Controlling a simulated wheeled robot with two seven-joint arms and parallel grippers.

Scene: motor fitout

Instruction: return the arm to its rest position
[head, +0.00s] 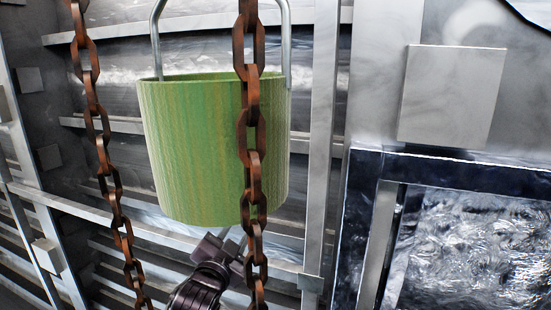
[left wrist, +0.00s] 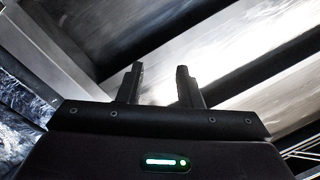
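My left arm comes up from the bottom of the head view, and its dark gripper (head: 230,241) is just below the green bucket. In the left wrist view the two fingers of the left gripper (left wrist: 161,80) stand apart with nothing between them. The gripper's tips are partly hidden in the head view near the bucket and chain. My right arm and gripper are in neither view.
A green bucket (head: 195,150) with a metal handle hangs in front of a grey metal slatted wall. Rusty chains hang at the left (head: 103,150) and before the bucket (head: 254,135). A dark-framed panel (head: 455,170) stands at the right.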

